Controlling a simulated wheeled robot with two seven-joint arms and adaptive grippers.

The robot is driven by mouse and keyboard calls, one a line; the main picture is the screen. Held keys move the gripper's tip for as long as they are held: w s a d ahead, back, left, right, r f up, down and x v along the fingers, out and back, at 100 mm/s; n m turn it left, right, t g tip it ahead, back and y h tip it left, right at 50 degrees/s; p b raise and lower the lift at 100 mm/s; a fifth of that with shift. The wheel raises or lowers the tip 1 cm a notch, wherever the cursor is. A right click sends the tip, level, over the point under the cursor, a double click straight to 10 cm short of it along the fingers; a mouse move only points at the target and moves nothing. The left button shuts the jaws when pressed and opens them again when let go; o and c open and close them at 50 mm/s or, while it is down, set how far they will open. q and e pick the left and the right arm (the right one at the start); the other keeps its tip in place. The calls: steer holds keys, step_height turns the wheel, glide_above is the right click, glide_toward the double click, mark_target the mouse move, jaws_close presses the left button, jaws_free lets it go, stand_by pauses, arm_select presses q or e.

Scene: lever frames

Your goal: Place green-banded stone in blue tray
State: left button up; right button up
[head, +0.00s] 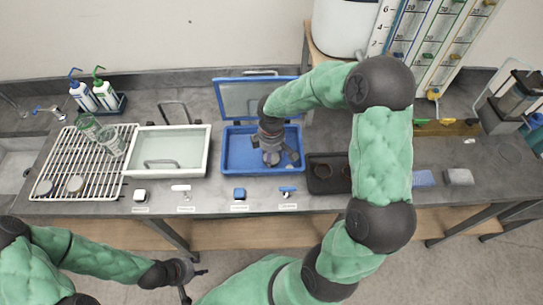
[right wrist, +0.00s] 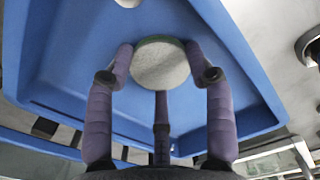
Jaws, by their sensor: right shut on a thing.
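The blue tray (head: 233,152) sits in the middle of the bench with its lid raised at the back. My right gripper (head: 271,158) reaches down over the tray's interior. In the right wrist view, my right gripper (right wrist: 160,80) is shut on a round pale grey stone (right wrist: 160,66) with a thin greenish rim. The tray's blue floor and wall (right wrist: 240,100) surround the stone there. I cannot tell whether the stone touches the floor. In the head view the gripper hides the stone. My left gripper (head: 192,281) is empty, fingers spread, in front of the bench.
A dark tray (head: 318,184) stands right of the blue tray, partly behind my right arm. A white tray (head: 128,163) with a clear lid and a wire rack (head: 62,160) stand to the left. Small labelled items line the front edge. Wash bottles (head: 104,94) stand behind.

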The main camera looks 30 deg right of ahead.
steer(key=shift+r, duration=0.1)
steer(key=shift+f, duration=0.2)
steer(key=o, duration=1.2)
steer(key=shift+r, duration=0.15)
steer(key=shift+r, duration=0.35)
step_height(320, 180, up, 11)
steer(key=p, duration=0.3)
steer(key=shift+r, duration=0.2)
